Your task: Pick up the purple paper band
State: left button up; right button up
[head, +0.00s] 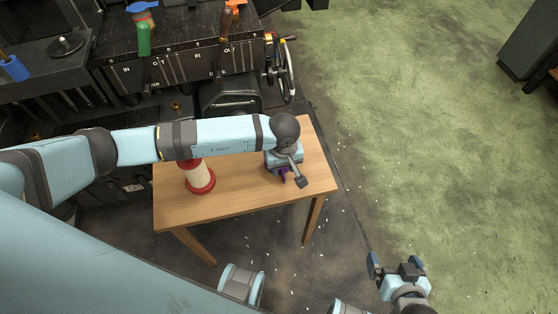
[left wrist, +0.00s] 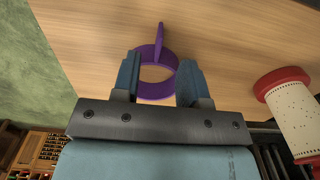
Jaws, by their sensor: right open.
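The purple paper band (left wrist: 157,62) is a ring with a thin tab sticking out, over the wooden table top. In the left wrist view it lies between the two fingers of my left gripper (left wrist: 160,80), its sides at or behind both fingers. I cannot tell whether the fingers press on it. In the head view my left gripper (head: 284,166) is low over the table's right part and hides most of the band; a bit of purple (head: 284,174) shows below it. My right gripper (head: 396,268) is open and empty, off the table at the lower right.
A cream spool with red ends (head: 199,175) stands on the wooden table (head: 235,200), left of my left gripper, under my forearm. It also shows in the left wrist view (left wrist: 292,110). A dark machine with levers (head: 180,60) stands behind the table.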

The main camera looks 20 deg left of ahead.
aim_at(283, 175)
pick_arm(q)
notch_tip(283, 175, down, 5)
jog(key=shift+d+r, duration=0.1)
jog(key=shift+d, duration=0.05)
pick_arm(e)
jog(key=shift+s+f, duration=0.1)
jog(key=shift+s, duration=0.15)
pick_arm(q)
grip_shut()
pick_arm(e)
jog(key=shift+w+a+r, duration=0.1)
jog(key=shift+w+r, duration=0.1)
jog(key=shift+w, duration=0.1)
